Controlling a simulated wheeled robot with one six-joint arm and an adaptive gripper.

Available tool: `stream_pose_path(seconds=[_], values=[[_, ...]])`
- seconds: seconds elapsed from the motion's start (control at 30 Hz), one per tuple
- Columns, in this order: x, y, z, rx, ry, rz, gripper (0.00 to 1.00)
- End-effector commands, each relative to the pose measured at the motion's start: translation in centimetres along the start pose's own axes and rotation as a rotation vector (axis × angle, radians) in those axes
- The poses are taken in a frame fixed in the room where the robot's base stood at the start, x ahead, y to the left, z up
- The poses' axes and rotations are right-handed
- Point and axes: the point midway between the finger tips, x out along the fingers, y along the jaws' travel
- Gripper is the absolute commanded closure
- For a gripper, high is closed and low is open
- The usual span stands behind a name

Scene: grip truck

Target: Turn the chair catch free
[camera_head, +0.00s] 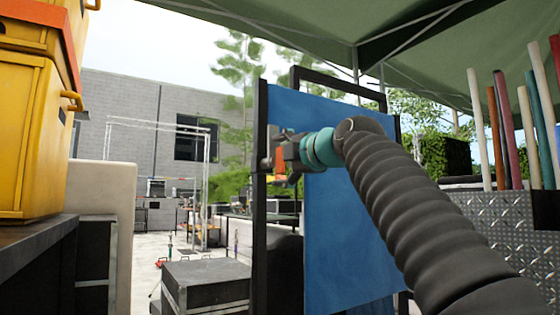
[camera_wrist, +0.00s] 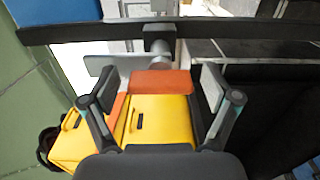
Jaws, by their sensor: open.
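The blue chair (camera_head: 345,210) with a black frame stands upright in the head view. My gripper (camera_head: 277,162) is beside its left frame post (camera_head: 261,200). In the wrist view a black frame bar (camera_wrist: 80,31) crosses the top. A small dark block with a grey round stem (camera_wrist: 158,44) sits on it, and a flat grey plate (camera_wrist: 98,66) extends left; these look like the catch. My gripper also shows in the wrist view (camera_wrist: 157,82), its fingers wide apart, with the stem near the middle of the gap. I see no clear contact.
Stacked yellow crates (camera_head: 35,110) with orange edging stand on a dark surface at the left. A black case (camera_head: 205,283) is low in the middle. A metal bin (camera_head: 490,220) holding several poles stands at the right. A green canopy (camera_head: 300,22) is overhead.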

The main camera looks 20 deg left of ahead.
Motion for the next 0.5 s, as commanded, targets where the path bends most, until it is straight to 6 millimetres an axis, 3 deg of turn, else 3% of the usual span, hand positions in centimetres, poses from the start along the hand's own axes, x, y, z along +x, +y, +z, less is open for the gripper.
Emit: stream_pose_path(seconds=[0.27, 0.5], values=[[-0.9, 0.1, 0.0, 0.000, 0.000, 0.000, 0.12], [-3.3, 0.0, -0.1, 0.001, -0.001, -0.001, 0.12]])
